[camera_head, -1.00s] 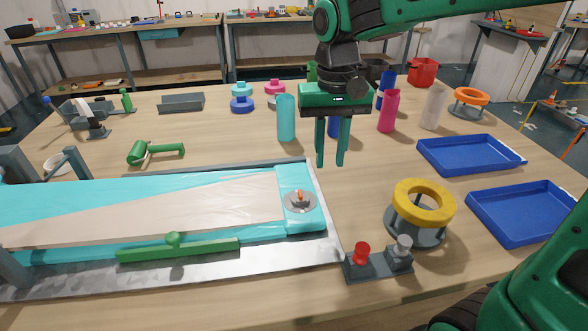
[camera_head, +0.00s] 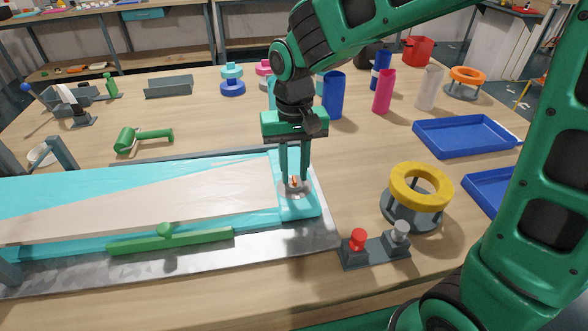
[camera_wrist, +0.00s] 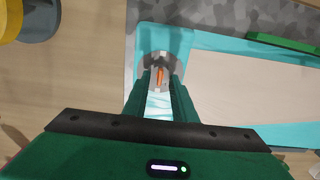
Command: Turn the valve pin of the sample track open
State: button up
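The sample track (camera_head: 130,203) is a turquoise and beige inflatable strip lying on a grey metal plate. At its right end sits a round grey valve with an orange valve pin (camera_head: 294,182). The pin also shows in the wrist view (camera_wrist: 160,76). My gripper (camera_head: 294,180) points down over the valve, its two green fingers on either side of the pin. In the wrist view the fingertips (camera_wrist: 160,82) flank the pin with what looks like a small gap. Whether they touch it is hard to tell.
A green bar (camera_head: 172,241) lies along the track's near side. A red-and-grey-knobbed block (camera_head: 376,249) and a yellow ring on a stand (camera_head: 420,186) stand to the right. Blue trays (camera_head: 464,136) lie farther right. Bottles (camera_head: 333,95) stand behind my gripper.

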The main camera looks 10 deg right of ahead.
jog(key=shift+f, duration=0.2)
grip_shut()
